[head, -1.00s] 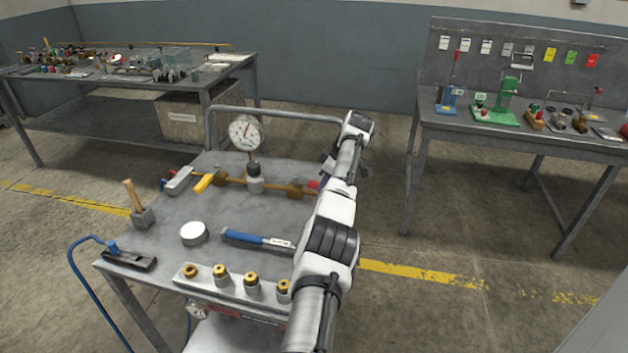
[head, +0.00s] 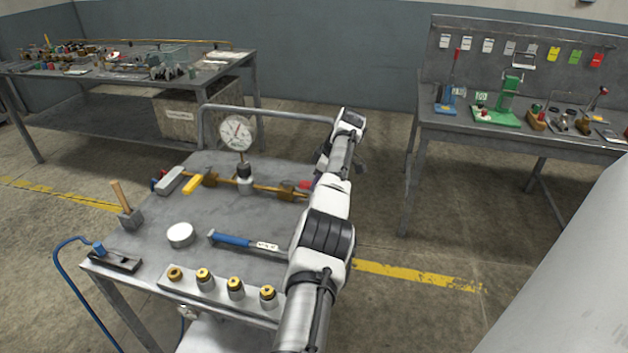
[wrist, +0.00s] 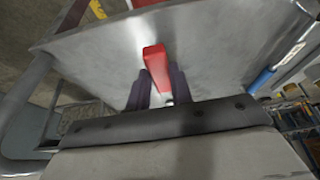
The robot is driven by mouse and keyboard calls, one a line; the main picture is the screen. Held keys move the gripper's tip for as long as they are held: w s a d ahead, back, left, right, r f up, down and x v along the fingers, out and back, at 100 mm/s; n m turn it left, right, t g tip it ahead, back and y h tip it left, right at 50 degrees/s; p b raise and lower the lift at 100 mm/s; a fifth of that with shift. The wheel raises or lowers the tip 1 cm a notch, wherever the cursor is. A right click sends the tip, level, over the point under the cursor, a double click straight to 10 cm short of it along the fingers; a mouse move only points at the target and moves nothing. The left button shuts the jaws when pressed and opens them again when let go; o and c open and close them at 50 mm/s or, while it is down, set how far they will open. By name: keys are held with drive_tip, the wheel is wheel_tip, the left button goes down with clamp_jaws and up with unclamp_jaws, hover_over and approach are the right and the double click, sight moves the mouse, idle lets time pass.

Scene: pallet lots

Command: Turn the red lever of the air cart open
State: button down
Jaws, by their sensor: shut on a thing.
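The air cart (head: 215,215) stands in front of me with a grey metal top. A brass pipe (head: 262,188) runs across it, with a white-faced gauge (head: 237,132) and a yellow lever (head: 193,184). The red lever (head: 304,185) is at the pipe's right end, partly hidden by my arm. In the wrist view the red lever (wrist: 155,60) stands between the dark fingers of my gripper (wrist: 159,88), which is shut on it. In the head view my gripper (head: 322,162) is mostly hidden behind my arm.
A blue-handled tool (head: 240,241), a white round piece (head: 180,235), a wooden-handled mallet (head: 127,208) and a row of brass-topped fittings (head: 236,288) are on the cart. A tube handrail (head: 270,110) rises at its far edge. Workbenches stand at back left and right (head: 520,130).

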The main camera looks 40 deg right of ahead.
drive_tip(key=shift+w+r, duration=0.15)
drive_tip(key=shift+r, duration=0.1)
drive_tip(key=c, duration=1.6)
unclamp_jaws()
drive_tip(key=o, duration=0.4)
drive_tip(key=shift+f, duration=0.15)
drive_tip(key=shift+c, duration=0.2)
drive_tip(key=shift+d, duration=0.1)
drive_tip(key=p+v, duration=0.2)
drive_tip(key=v, duration=1.2)
drive_tip(key=shift+f, duration=0.1)
